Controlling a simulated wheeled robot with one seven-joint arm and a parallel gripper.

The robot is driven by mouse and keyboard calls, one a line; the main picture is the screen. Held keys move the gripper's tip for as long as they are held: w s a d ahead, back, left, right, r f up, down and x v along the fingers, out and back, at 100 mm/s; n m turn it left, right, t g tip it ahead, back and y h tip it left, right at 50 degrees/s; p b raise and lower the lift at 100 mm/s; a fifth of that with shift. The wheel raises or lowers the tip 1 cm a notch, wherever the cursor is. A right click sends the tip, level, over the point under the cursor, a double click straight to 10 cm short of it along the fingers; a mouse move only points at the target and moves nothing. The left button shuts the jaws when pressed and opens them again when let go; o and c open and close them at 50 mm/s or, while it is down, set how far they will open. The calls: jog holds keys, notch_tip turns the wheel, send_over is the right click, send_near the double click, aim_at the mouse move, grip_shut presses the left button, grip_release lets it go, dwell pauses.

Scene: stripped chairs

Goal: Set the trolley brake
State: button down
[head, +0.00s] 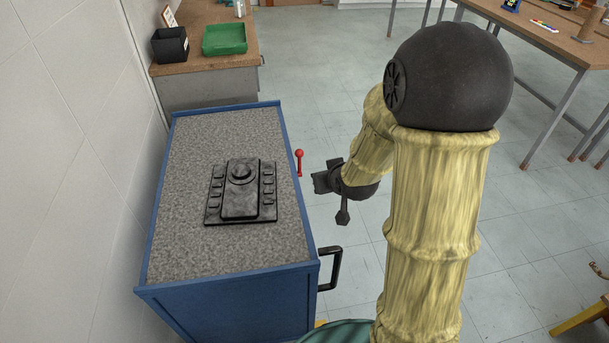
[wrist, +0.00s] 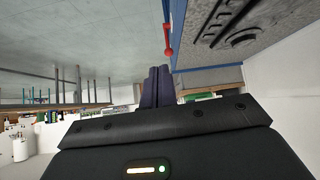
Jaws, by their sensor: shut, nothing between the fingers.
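The blue trolley (head: 230,301) has a speckled grey top and stands against the wall at the left of the head view. A small red-knobbed lever (head: 299,160), which looks like the brake lever, sticks up at its right side. In the wrist view the red lever (wrist: 168,42) shows just beyond my fingertips, beside the trolley's blue edge (wrist: 179,30). My gripper (head: 322,184) is to the right of the trolley, close to the lever and apart from it. In the wrist view its fingers (wrist: 157,72) are together and empty.
A black device (head: 241,190) lies on the trolley top. A black handle (head: 334,268) juts from the trolley's near right side. Behind stands a wooden counter (head: 205,70) with a green tray (head: 224,39) and a black box (head: 170,45). Open floor lies right of the trolley.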

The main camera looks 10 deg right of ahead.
aim_at(300, 155)
jog(key=w+f+t+y+b, duration=0.2)
jog(key=w+f+t+b, duration=0.4)
jog(key=w+f+b, duration=0.3)
notch_tip(300, 155, down, 2)
jog(key=shift+w+d+f+n+y+b, duration=0.15)
jog(key=shift+w+d+n+y+b, duration=0.15)
jog(key=shift+b, duration=0.85)
jog(key=x, duration=0.6)
jog(key=b+x, duration=0.1)
jog(key=x, duration=0.6)
jog(key=shift+w+d, duration=0.2)
jog(key=shift+w+a, duration=0.2)
jog(key=shift+a, duration=0.25)
jog(key=shift+d, duration=0.1)
